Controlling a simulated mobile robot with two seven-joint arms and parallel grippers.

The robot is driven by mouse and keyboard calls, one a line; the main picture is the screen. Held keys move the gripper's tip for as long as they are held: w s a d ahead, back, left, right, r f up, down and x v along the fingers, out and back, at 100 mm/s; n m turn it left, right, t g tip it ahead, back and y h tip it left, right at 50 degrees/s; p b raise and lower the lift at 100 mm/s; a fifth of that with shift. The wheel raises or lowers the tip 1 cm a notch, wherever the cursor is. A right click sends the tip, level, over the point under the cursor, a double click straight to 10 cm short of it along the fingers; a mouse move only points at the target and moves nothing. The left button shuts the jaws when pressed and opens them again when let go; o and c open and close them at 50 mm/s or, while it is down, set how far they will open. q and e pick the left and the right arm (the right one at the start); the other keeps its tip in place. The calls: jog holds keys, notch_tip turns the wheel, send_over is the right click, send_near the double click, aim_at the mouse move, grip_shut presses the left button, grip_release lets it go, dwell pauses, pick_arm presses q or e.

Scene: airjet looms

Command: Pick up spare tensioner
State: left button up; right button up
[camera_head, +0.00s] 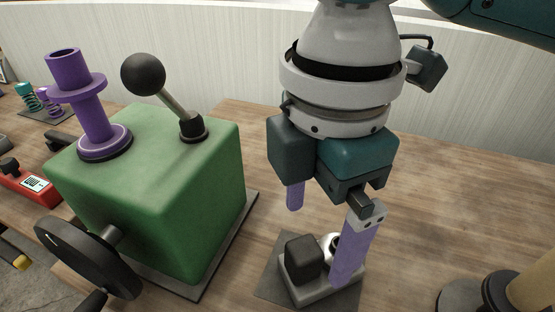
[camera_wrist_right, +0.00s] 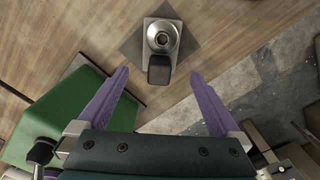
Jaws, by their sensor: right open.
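The spare tensioner (camera_head: 305,283) appears to be the small light-grey block with a black knob and a shiny round metal part. It sits on a dark square mat at the bottom centre of the head view. In the right wrist view its metal disc (camera_wrist_right: 162,37) and black block lie ahead of the fingers, near the top centre. My right gripper (camera_head: 317,246) points down above it with its two purple fingers apart and nothing between them. One finger covers part of the tensioner in the head view. My left gripper is not in view.
A green box (camera_head: 190,200) with a black-knobbed lever, purple spool and handwheel (camera_head: 85,258) stands left of my right gripper. A red device (camera_head: 28,188) lies at far left. A dark round-based object (camera_head: 500,292) stands at lower right. Bare wooden tabletop (camera_head: 440,200) lies between.

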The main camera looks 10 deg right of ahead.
aim_at(311, 246)
notch_tip(311, 246, down, 7)
jog(key=shift+a+r+b, duration=0.1)
jog(key=shift+b, duration=0.4)
jog(key=c, duration=1.6)
